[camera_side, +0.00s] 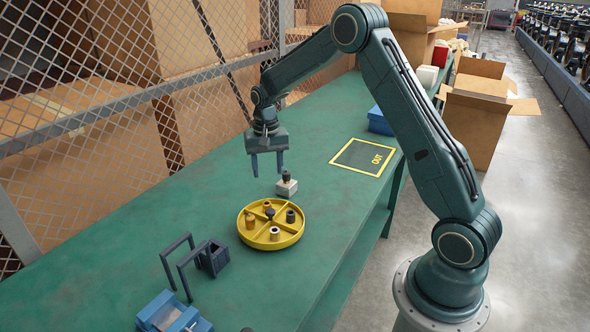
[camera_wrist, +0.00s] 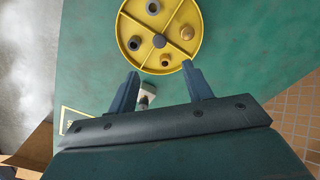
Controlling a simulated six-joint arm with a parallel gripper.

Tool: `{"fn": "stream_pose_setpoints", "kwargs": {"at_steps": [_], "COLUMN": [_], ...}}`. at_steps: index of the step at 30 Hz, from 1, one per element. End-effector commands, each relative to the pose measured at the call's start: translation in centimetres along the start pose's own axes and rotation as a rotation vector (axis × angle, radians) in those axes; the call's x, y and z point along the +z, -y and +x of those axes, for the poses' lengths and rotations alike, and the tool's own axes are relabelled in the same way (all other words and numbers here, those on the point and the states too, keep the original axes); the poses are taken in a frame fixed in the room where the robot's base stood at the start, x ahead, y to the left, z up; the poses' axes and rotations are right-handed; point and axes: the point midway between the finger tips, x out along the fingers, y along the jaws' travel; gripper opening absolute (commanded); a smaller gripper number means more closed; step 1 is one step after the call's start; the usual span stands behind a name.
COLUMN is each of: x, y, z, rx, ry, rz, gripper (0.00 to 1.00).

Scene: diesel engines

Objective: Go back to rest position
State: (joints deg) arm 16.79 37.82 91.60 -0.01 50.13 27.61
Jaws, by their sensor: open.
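My gripper (camera_side: 267,163) is open and empty. It hangs above the green table, fingers pointing down, just behind and left of a small white block (camera_side: 287,188) with a dark cylindrical part (camera_side: 287,176) on top. In the wrist view my gripper's fingers (camera_wrist: 162,88) are spread apart, and the white block (camera_wrist: 147,90) shows between them, lower down. The gripper does not appear to touch anything.
A yellow round tray (camera_side: 247,240) with several small parts in its compartments stands in front. Nearer are a dark frame with a bin (camera_side: 215,258) and a blue fixture (camera_side: 172,313). An OUT mat (camera_side: 350,163) looks empty; a blue box (camera_side: 380,121) stands behind it. Mesh fence (camera_side: 225,85) borders the left.

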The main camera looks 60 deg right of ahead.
Motion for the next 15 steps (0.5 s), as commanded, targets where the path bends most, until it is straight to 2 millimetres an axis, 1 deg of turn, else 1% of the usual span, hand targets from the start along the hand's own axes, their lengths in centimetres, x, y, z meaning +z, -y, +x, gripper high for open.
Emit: {"fn": "stream_pose_setpoints", "kwargs": {"at_steps": [5,8,15], "x": [1.3,2.6,6.5], "y": [0.2,0.3,0.0], "z": [-2.6,-4.7,-9.9], "rx": [-0.013,-0.023,-0.051], "ry": [-0.025,-0.045,-0.101], "rz": [-0.041,-0.076,-0.174], "gripper": [0.50,0.50,0.50]}}
